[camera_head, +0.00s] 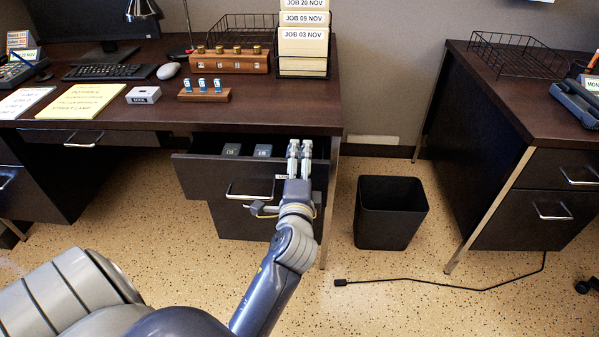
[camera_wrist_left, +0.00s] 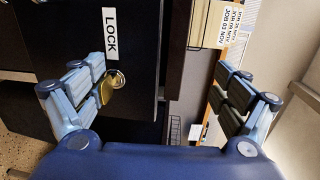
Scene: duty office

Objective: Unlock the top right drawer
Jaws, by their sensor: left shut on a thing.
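The top right drawer (camera_head: 222,178) under the main desk is pulled out, with dark items inside. My left gripper (camera_head: 300,152) is at the right end of its front. In the left wrist view a white LOCK label (camera_wrist_left: 111,33) is on the drawer front, beside a round metal lock (camera_wrist_left: 118,77). A brass key (camera_wrist_left: 105,93) is at the lock. My left gripper shows there too (camera_wrist_left: 165,92), one finger against the key and the other some way off. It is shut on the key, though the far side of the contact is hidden. My right gripper is out of view.
The desk top (camera_head: 120,52) carries a keyboard, a mouse, a wooden block with brass knobs and a JOB tray stack (camera_head: 304,45). A black waste bin (camera_head: 390,212) stands right of the drawer. A second desk (camera_head: 500,90) is farther right. A cable (camera_head: 440,284) lies on the floor.

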